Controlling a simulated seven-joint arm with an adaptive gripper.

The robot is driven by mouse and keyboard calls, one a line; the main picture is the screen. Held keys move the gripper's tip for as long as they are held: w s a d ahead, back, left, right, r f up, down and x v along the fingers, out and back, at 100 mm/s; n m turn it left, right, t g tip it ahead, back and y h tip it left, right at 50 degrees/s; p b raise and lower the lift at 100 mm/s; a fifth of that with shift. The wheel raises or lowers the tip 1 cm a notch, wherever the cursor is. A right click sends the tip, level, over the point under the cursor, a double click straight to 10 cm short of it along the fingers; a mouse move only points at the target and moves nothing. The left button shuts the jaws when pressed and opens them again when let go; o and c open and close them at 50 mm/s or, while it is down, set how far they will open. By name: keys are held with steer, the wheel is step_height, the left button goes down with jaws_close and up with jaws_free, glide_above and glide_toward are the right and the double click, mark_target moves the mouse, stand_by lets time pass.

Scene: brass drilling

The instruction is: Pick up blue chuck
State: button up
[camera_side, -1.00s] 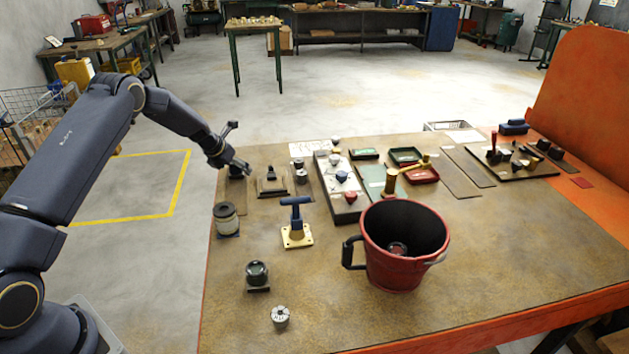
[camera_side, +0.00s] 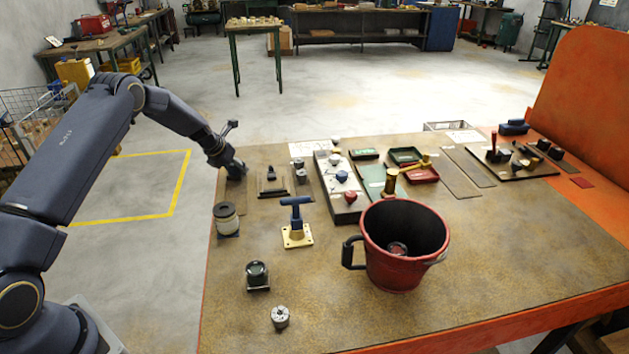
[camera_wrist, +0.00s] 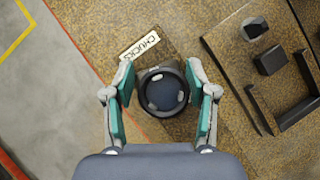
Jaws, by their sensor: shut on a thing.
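The blue chuck (camera_wrist: 161,90) is a round dark body with a dull blue face, upright in the wrist view beside a label reading "CHUCKS" (camera_wrist: 140,46). My gripper (camera_wrist: 162,92) points down over it, and its two teal-padded fingers are shut on the chuck from the left and right. In the side view my gripper (camera_side: 237,174) is low at the far left corner of the bench (camera_side: 330,300). There the chuck is mostly hidden by the gripper, and I cannot tell whether it touches the surface below.
A brown plate with a dark frame (camera_wrist: 285,110) lies close to the right of the gripper. In the side view, a cream-and-black jar (camera_side: 226,218), a blue-handled tool (camera_side: 297,220) and a red bucket (camera_side: 392,262) stand nearer the front. The bench's left edge is close.

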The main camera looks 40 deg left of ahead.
steer(key=shift+s+f, duration=0.1)
steer(key=shift+f, duration=0.1)
jaws_close()
